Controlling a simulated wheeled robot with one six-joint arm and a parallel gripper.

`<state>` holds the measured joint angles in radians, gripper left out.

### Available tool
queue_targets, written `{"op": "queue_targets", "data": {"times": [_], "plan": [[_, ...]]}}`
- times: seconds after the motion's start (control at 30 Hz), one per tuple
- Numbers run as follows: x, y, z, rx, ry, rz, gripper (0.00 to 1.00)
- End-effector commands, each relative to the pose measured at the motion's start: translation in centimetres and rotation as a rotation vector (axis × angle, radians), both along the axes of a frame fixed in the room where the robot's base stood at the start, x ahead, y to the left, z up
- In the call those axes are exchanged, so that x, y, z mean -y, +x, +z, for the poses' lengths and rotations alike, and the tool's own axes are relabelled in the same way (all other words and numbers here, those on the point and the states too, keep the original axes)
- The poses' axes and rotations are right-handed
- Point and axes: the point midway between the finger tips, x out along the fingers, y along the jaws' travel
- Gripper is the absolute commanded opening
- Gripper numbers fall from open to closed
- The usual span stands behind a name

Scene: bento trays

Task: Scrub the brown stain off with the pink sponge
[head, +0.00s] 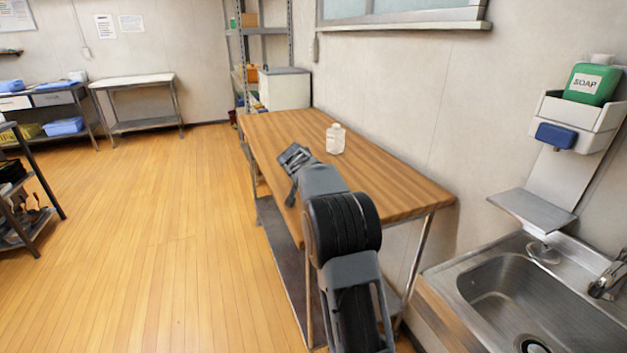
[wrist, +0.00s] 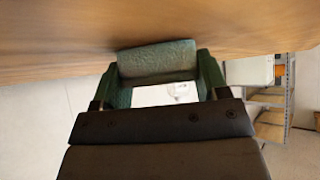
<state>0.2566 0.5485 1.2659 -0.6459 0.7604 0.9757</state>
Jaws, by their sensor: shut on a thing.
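My gripper (head: 293,160) is over the wooden table (head: 400,182), near its left edge, in the head view. In the wrist view my gripper (wrist: 157,75) is shut on a dark greenish-grey block (wrist: 157,60), which spans the fingertips close to the brown wood surface (wrist: 60,50). I cannot tell whether the block touches the wood. Its colour does not look pink in this dim view. No pink sponge can be made out in either view. No brown stain can be told apart from the wood grain; my arm hides part of the tabletop.
A steel sink (head: 500,280) and a wall holder (head: 575,112) with a green soap bottle (head: 592,84) and a blue block (head: 556,136) are at the right.

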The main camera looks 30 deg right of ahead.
Motion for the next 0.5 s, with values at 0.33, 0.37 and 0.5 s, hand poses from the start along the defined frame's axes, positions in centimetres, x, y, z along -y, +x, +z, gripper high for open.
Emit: {"op": "queue_targets", "data": {"times": [0.33,0.37,0.5], "plan": [[0.2,1.8,-0.1,-0.002,0.002,0.001,0.43],[0.2,1.8,-0.2,-0.002,0.001,0.001,0.43],[0.2,1.6,-0.1,-0.001,0.001,0.001,0.43]]}}
